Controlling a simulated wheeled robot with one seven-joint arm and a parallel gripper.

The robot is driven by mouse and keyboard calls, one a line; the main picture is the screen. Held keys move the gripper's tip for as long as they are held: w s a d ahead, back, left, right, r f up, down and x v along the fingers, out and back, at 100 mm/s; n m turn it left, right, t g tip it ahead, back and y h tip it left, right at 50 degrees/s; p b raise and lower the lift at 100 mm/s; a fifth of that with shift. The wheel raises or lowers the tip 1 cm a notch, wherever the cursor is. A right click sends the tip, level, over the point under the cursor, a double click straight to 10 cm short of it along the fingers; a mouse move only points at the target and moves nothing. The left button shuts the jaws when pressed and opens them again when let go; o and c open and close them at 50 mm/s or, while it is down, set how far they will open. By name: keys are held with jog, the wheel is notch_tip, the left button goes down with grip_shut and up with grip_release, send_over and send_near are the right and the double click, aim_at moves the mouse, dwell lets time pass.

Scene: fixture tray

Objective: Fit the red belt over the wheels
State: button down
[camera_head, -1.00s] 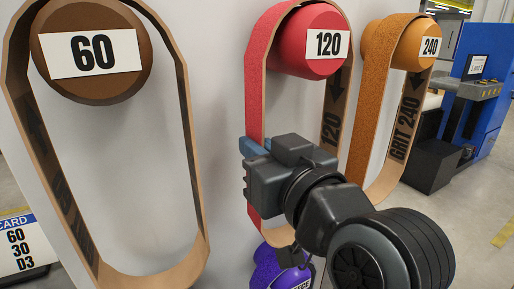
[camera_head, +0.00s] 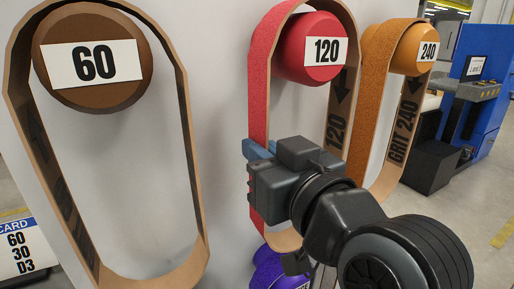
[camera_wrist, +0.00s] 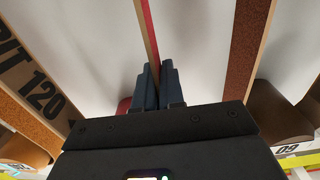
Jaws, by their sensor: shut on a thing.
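The red belt (camera_head: 259,100) is a long loop hanging over a red round peg (camera_head: 305,62) marked 120. Its plain tan inner side (camera_head: 342,112) bears a black 120 and an arrow. My gripper (camera_head: 262,150) is shut on the belt's left strand, below the peg. In the wrist view, the belt's narrow red and tan edge (camera_wrist: 148,28) runs down between my two blue-grey fingers (camera_wrist: 158,85). The top of the loop is still around the peg. My gripper and wrist hide part of the lower loop. I cannot make out the wheels in these views.
A brown peg (camera_head: 95,92) marked 60 holds a wide belt (camera_head: 190,170) at left. An orange peg (camera_head: 414,60) marked 240 holds an orange belt (camera_head: 372,110) close at right. A purple round thing (camera_head: 272,268) sits below my gripper. A blue machine (camera_head: 492,100) stands farther right.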

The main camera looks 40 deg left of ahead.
jog(key=v, duration=1.1)
jog(key=shift+s+d+b, duration=0.2)
jog(key=shift+d+b, duration=0.15)
jog(key=shift+b, duration=0.1)
dwell(0.8)
jog(key=shift+v, duration=3)
jog(key=c, duration=1.7)
grip_release()
jog(key=shift+c, duration=0.2)
grip_shut()
jog(key=shift+f, duration=0.1)
